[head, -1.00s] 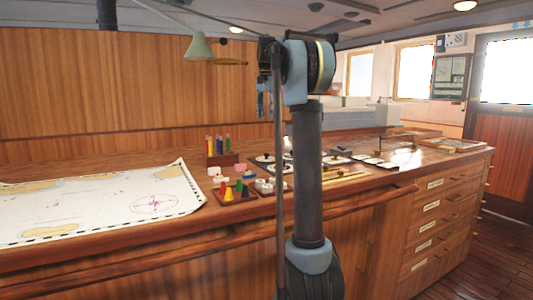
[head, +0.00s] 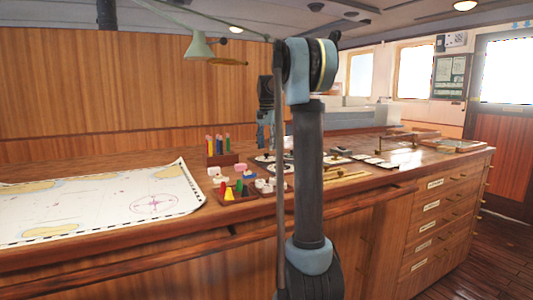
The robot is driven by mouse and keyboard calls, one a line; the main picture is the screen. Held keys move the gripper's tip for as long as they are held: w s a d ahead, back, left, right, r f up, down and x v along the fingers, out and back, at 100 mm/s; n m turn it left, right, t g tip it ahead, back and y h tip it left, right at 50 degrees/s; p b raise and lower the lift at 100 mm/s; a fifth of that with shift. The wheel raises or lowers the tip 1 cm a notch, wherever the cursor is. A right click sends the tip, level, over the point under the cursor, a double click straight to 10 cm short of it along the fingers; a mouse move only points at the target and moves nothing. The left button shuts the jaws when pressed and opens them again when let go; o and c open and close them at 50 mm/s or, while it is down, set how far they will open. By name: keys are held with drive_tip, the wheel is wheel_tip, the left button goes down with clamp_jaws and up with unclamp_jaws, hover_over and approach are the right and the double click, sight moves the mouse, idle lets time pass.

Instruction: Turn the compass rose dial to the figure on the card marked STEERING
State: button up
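Several small dark round pieces with pale centres (head: 264,158) lie on the counter behind my arm; I cannot tell which, if any, is the compass rose dial. A row of small pale cards (head: 375,161) lies to their right, with writing too small to read, so the STEERING card cannot be picked out. My gripper (head: 266,143) points down above the dark round pieces, left of my upright arm link. Its fingers are small and dark, and I cannot tell whether they are open. My arm link hides part of the counter.
A chart (head: 100,202) with a printed pink rose covers the counter's left. A pen holder (head: 222,160) and a tray of coloured pegs (head: 238,195) stand near the gripper. A brass ruler (head: 345,174) lies right of my arm. Labelled drawers (head: 437,215) are below.

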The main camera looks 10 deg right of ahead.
sight(267, 156)
drive_tip(key=shift+f, duration=1.5)
clamp_jaws()
drive_tip(key=shift+n, duration=1.9)
unclamp_jaws()
